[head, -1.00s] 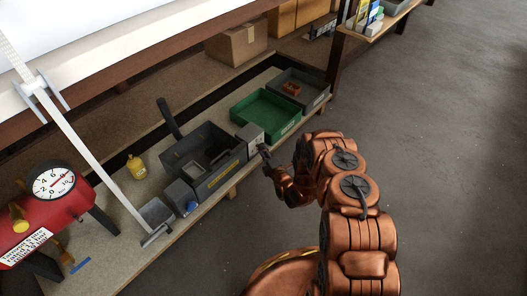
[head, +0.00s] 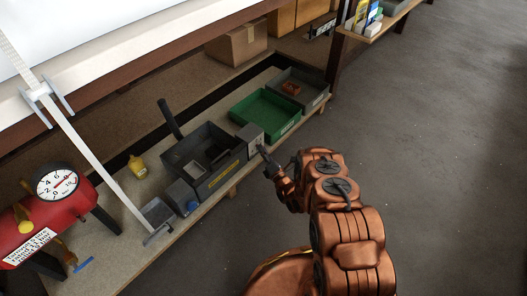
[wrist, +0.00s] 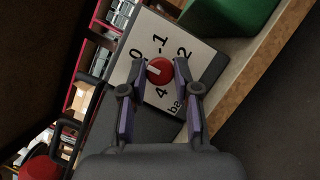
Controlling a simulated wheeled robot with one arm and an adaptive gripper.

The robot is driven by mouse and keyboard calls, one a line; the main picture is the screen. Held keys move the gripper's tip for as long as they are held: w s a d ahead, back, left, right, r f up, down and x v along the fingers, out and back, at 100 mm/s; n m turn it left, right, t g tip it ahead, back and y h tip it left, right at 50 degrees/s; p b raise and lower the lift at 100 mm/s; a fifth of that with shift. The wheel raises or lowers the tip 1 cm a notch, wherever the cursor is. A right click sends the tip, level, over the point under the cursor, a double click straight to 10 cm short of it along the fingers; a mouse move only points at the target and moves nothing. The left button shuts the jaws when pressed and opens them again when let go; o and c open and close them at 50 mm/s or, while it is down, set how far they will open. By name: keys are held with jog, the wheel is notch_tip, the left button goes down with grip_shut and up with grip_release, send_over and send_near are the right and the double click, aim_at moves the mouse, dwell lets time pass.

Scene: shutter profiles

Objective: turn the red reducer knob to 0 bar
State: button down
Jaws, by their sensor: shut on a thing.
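In the head view my gripper (head: 264,152) is at the front of the small grey reducer box (head: 249,134); the knob is hidden there.
A dark grey box (head: 222,180) stands left of the reducer, a green bin (head: 285,126) and a grey bin (head: 318,98) right of it. A red tank (head: 60,215) with a pressure gauge (head: 57,183) stands at far left. The floor at right is clear.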

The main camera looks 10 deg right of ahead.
jog(key=c, duration=0.9)
grip_release()
jog(key=shift+o, duration=0.2)
notch_tip(320, 180, up, 10)
dwell(0.4)
jog(key=shift+w, duration=0.1)
